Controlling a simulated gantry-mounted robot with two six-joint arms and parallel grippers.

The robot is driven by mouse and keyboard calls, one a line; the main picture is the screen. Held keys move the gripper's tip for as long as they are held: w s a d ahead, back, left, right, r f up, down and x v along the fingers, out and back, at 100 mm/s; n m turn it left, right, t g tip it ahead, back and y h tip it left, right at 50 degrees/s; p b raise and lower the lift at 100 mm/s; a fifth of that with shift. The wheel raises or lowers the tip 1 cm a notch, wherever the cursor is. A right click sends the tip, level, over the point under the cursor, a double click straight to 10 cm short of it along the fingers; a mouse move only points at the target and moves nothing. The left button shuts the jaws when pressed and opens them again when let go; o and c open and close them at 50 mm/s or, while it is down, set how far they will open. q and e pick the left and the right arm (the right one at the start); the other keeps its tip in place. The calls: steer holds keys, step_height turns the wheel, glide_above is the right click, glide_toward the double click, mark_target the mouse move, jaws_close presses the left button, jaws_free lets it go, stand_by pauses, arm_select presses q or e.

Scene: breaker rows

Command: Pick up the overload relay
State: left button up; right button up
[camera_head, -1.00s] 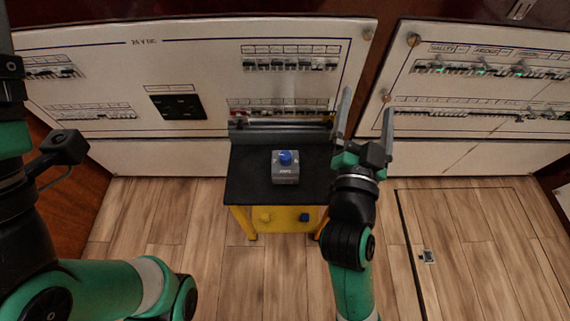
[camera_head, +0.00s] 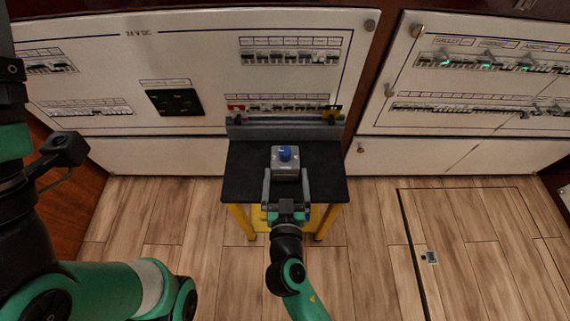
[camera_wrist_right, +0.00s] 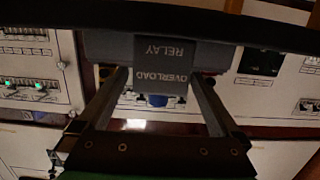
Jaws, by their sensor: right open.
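The overload relay is a grey box (camera_head: 287,175) with a blue knob on top, sitting on the black tabletop. Its dark label, reading OVERLOAD RELAY upside down, shows in the right wrist view (camera_wrist_right: 160,68). My right gripper (camera_head: 285,174) is open, with one finger on each side of the relay's near part in the head view. In the right wrist view its fingers (camera_wrist_right: 160,80) stand apart at both sides of the label. I cannot tell whether they touch the box. My left arm is at the left edge; its gripper is not seen.
The small black table (camera_head: 240,180) has yellow legs and a grey rail (camera_head: 285,128) along its back. White breaker panels (camera_head: 190,60) stand behind it, with a second one (camera_head: 470,90) at the right. The tabletop beside the relay is clear.

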mark_target(285, 163)
steer(key=shift+w+f, duration=0.1)
steer(key=shift+w, duration=0.1)
steer(key=w+b, duration=0.1)
steer(key=w, duration=0.1)
steer(key=w+f+b, duration=0.1)
steer(key=w, duration=0.1)
steer(key=shift+a+b, duration=0.1)
steer(key=shift+b, duration=0.2)
steer(key=shift+w, duration=0.35)
steer(key=shift+s+r, duration=0.1)
steer(key=shift+c, duration=0.6)
jaws_close()
steer(key=shift+r, duration=0.1)
